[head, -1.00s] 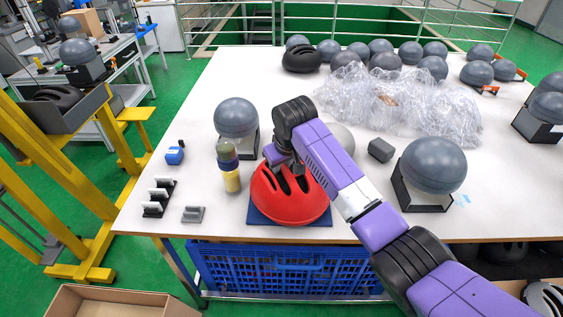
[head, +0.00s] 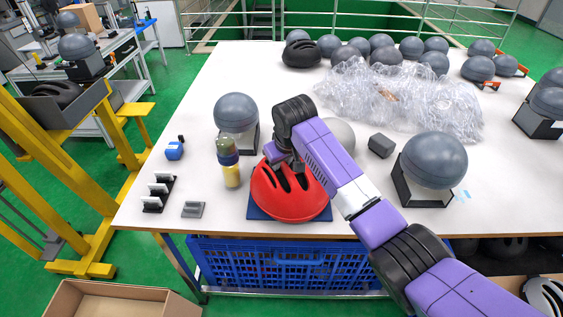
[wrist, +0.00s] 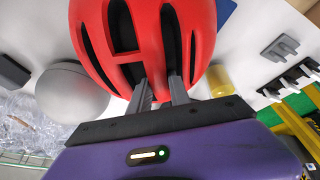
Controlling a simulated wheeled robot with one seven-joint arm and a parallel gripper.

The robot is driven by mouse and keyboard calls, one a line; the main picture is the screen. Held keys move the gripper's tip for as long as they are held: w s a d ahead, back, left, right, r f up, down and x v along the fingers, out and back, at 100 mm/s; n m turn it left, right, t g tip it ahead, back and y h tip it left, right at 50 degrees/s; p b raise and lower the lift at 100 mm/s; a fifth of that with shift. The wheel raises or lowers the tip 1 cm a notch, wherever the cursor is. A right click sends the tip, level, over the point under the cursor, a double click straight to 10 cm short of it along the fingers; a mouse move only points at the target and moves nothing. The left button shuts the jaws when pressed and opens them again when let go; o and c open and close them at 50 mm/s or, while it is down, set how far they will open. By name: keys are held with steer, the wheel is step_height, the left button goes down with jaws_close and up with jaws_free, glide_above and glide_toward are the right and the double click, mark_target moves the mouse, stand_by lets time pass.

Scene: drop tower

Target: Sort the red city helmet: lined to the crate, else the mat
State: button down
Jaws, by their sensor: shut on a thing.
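The red city helmet (head: 290,195) sits on or just over the dark blue mat (head: 257,213) near the table's front edge. It fills the top of the wrist view (wrist: 122,35), where a blue corner of the mat (wrist: 226,10) shows beside it. My gripper (head: 284,162) is at the helmet's top back edge. In the wrist view my two grey fingers (wrist: 160,97) reach into its vents and are shut on its shell. The helmet's inside faces down and is hidden, so I cannot tell whether it is lined. A blue crate (head: 285,268) stands below the table's front edge.
Grey headforms (head: 236,112) and (head: 434,160) flank the helmet. A yellow-based bottle (head: 231,172) stands close on its left. Clear wrap (head: 400,98) and several grey balls lie behind. An open cardboard box (head: 120,300) is on the floor at front left.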

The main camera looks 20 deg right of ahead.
steer(key=c, duration=1.1)
jaws_free()
steer(key=shift+f, duration=0.1)
steer(key=shift+c, duration=0.2)
steer(key=c, duration=0.3)
steer(key=shift+r+p, duration=3.65)
steer(key=shift+r, duration=0.4)
